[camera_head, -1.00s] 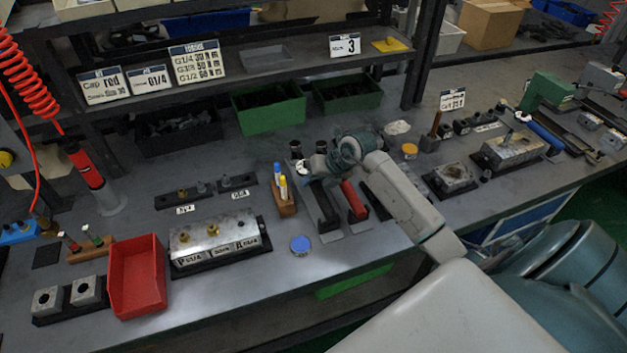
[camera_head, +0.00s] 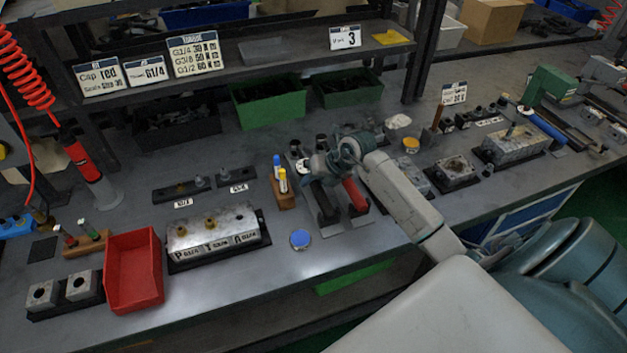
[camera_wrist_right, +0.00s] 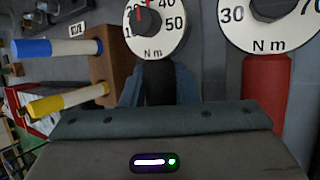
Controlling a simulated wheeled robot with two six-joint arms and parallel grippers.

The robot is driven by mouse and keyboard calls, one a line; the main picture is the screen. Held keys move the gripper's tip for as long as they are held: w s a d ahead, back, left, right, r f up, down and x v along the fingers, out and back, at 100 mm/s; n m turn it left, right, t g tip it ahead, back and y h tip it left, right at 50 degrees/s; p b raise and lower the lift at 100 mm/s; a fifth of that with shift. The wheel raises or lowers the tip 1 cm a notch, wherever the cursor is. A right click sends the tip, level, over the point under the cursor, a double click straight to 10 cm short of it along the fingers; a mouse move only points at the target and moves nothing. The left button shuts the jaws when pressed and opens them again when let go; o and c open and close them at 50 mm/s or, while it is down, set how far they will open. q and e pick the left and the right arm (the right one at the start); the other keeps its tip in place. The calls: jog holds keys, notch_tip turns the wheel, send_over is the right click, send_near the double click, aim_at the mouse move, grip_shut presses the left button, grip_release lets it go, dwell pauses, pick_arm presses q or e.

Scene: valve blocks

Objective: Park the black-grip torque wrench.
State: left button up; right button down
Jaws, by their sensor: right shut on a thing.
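The black-grip torque wrench has a white round dial with a red needle (camera_wrist_right: 155,22). Its dark grip (camera_wrist_right: 165,82) runs down between the fingers of my right gripper (camera_wrist_right: 160,92) in the right wrist view. My right gripper (camera_head: 312,172) is shut on that grip at the wrench stand. The red-grip torque wrench (camera_head: 355,194) lies close beside it on the right; its larger dial (camera_wrist_right: 268,22) also shows in the right wrist view. The gripper and wrist partly cover the black wrench in the head view, so I cannot tell whether it touches its cradle. My left gripper is out of view.
A wooden block with blue and yellow markers (camera_head: 283,188) stands close left of the wrenches. A blue-topped cap (camera_head: 300,239) lies in front. A valve block (camera_head: 212,232) and a red bin (camera_head: 135,270) are further left. Green bins (camera_head: 268,103) stand behind.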

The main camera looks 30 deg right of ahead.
jog(key=c, duration=1.1)
grip_release()
jog(key=shift+o, duration=0.2)
pick_arm(q)
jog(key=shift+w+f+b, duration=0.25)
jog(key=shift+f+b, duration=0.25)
jog(key=shift+b, duration=0.1)
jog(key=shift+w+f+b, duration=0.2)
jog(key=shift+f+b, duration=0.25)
jog(key=shift+b, duration=0.1)
pick_arm(e)
jog(key=v, duration=1.1)
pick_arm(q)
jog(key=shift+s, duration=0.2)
